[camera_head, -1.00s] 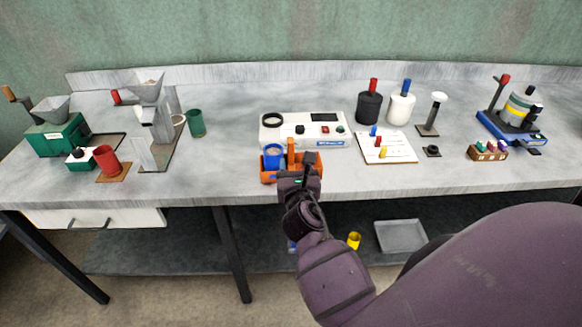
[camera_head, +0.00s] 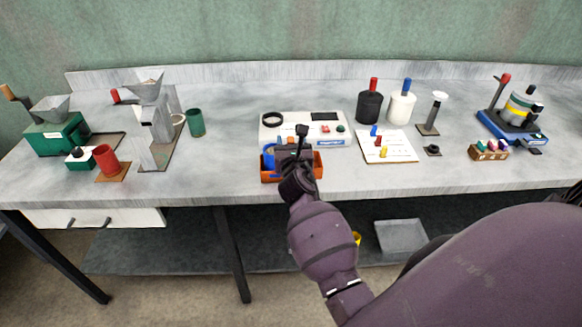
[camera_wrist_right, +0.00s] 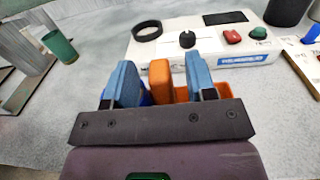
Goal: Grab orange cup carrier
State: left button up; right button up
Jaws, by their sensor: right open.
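The orange cup carrier (camera_head: 318,164) sits near the front edge of the bench, in front of the white device. In the right wrist view, my right gripper (camera_wrist_right: 161,82) is open, with one blue finger pad on each side of the carrier's upright orange handle (camera_wrist_right: 160,80). My left gripper is not in view.
The white device (camera_head: 330,128) stands just behind the carrier. A white board (camera_head: 400,150) with coloured pieces lies to the right. A green cup (camera_head: 195,123) and a grey hopper stand (camera_head: 162,125) are to the left. The bench between them and the carrier is clear.

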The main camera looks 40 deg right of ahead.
jog(key=shift+c, duration=0.3)
grip_shut()
jog(key=shift+r, duration=0.15)
